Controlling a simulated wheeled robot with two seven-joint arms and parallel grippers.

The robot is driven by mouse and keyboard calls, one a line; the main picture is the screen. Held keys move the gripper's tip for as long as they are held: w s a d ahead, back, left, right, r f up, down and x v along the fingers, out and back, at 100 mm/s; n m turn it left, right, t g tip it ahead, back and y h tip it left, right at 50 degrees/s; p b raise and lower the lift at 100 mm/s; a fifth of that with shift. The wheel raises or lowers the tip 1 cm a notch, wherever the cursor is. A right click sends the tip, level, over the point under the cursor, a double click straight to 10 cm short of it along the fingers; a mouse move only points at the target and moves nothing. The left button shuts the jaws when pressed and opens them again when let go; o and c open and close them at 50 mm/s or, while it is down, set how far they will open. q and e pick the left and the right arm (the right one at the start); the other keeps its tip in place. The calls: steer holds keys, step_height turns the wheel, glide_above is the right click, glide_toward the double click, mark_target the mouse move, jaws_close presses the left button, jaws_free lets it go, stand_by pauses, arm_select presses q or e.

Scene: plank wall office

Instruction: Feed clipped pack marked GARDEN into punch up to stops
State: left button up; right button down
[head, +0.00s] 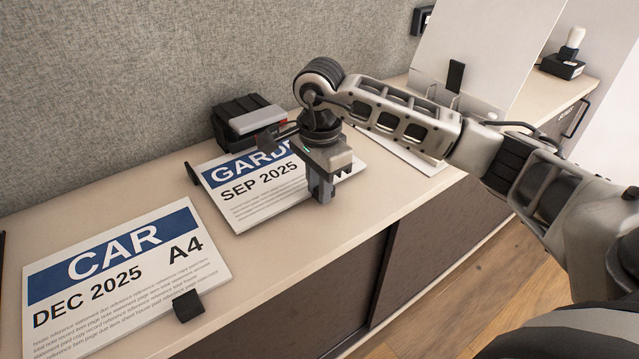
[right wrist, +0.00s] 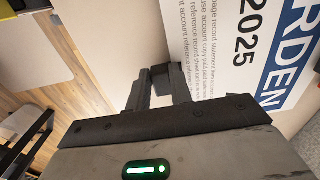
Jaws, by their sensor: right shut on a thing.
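The pack marked GARDEN, SEP 2025 (head: 262,208) lies on the cabinet top, its far edge close to the punch; it also shows in the right wrist view (right wrist: 230,60). The black and grey punch (head: 243,117) stands behind it against the grey wall panel. I cannot tell whether the pack's edge is in the punch's slot; my right arm and gripper hide part of both. My right gripper (head: 321,190) is at the pack's near right side, shut on a dark clip (right wrist: 161,77) at the pack's edge. My left gripper is not in view.
A second pack marked CAR, DEC 2025 (head: 125,275), with a black clip (head: 187,305), lies at the front left. A white panel in a stand (head: 480,50) and a stamp (head: 567,55) are at the back right. The cabinet's front edge runs close by.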

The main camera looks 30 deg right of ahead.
steer(key=shift+w, duration=0.1)
steer(key=shift+w+a, duration=0.1)
steer(key=shift+w, duration=0.2)
stand_by(0.5)
steer(key=shift+a, duration=0.25)
stand_by(1.0)
steer(key=c, duration=1.2)
jaws_free()
steer(key=shift+o, duration=0.2)
